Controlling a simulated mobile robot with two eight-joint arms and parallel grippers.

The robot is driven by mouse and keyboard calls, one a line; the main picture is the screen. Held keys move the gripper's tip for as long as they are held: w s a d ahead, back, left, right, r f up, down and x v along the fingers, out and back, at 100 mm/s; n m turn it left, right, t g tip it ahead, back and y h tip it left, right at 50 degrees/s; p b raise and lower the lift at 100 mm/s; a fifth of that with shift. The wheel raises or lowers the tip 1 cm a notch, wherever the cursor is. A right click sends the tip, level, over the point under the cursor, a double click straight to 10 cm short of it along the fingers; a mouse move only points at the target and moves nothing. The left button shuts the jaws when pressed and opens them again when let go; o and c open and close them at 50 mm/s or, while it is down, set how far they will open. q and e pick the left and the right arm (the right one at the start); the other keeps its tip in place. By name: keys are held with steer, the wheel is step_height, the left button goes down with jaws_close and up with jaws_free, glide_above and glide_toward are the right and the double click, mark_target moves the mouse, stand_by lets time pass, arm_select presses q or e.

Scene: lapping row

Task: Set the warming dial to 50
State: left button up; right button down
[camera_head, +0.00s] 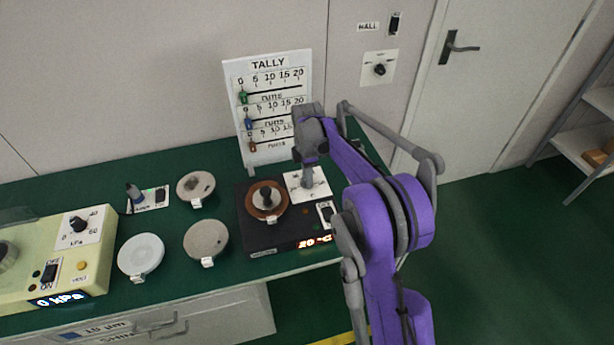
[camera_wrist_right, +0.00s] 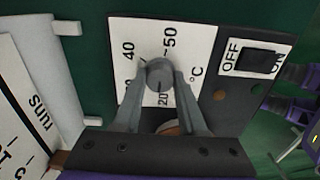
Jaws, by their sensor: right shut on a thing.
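The warming dial (camera_wrist_right: 158,72) is a grey round knob on a white scale plate (camera_wrist_right: 190,42) with 40, 50, 20 and °C readable. My right gripper (camera_wrist_right: 157,86) has a finger on each side of the knob and is shut on it. I cannot tell clearly where the knob's pointer is. In the head view, my right gripper (camera_head: 307,181) reaches down onto the scale plate (camera_head: 292,183) of the black warmer (camera_head: 262,236) and hides the knob. The warmer's lit display (camera_head: 314,243) seems to read 20 °C. My left gripper is not in view.
An OFF/ON switch (camera_wrist_right: 258,62) sits beside the dial. A brown disc with a dark knob (camera_head: 266,199) rests on the warmer. The TALLY board (camera_head: 268,75) stands behind. Several round plates and a yellow kPa unit (camera_head: 95,268) are to the left on the green bench.

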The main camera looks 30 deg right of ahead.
steer(key=m, duration=0.9)
steer(key=shift+b, duration=0.4)
steer(key=m, duration=0.9)
steer(key=shift+m, duration=0.3)
steer(key=m, duration=0.5)
steer(key=shift+b, duration=0.35)
steer(key=m, duration=0.9)
steer(key=shift+m+b, duration=0.3)
steer(key=shift+m, duration=2.2)
